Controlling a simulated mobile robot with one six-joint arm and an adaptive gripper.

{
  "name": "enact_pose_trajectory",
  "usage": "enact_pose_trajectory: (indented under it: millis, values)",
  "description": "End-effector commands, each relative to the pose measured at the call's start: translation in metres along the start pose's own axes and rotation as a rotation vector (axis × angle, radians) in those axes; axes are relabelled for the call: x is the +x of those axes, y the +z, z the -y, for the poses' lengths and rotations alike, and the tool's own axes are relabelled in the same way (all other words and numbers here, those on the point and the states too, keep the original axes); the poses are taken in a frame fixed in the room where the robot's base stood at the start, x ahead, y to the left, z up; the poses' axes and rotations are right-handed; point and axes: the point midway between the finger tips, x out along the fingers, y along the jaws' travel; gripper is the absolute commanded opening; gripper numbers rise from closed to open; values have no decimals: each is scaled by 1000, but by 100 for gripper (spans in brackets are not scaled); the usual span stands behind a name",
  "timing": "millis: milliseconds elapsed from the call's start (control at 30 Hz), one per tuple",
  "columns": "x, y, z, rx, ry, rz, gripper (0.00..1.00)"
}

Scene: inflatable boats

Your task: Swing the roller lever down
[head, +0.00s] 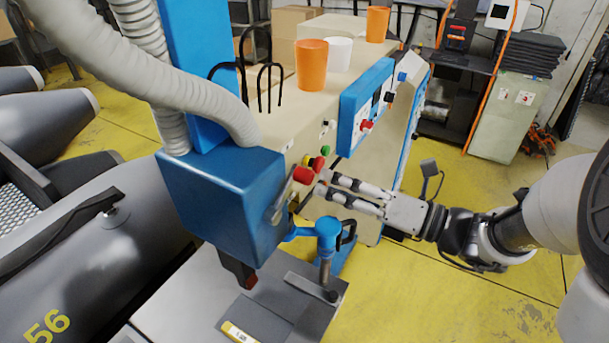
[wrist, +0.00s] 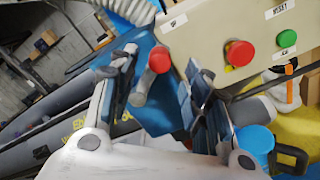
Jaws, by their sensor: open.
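The roller lever is a short grey arm with a red knob (head: 303,175) on the side of the blue machine head (head: 225,200). Its knob is at the upper end and the grey arm slants down to the left. My gripper (head: 325,183) comes from the right, its two fingers open and close to the knob. In the wrist view the red knob (wrist: 159,61) shows between the open fingers (wrist: 160,66), with the grey arm below it. I cannot tell whether a finger touches it.
A red button (wrist: 239,53) and a green button (wrist: 287,38) sit on the beige panel close to my gripper. A blue post (head: 327,230) stands below it. Orange cups (head: 311,65) and a white cup (head: 338,53) stand on the cabinet. Grey inflatable boats (head: 90,250) lie left.

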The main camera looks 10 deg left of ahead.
Motion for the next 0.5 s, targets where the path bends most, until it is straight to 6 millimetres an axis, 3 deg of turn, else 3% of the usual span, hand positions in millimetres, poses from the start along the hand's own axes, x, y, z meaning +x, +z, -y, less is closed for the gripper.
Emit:
enact_pose_trajectory:
  millis: [200,500]
  values:
    - [44,-2,-1,-1,3,-4,44]
    - [69,0,0,0,0,-1,44]
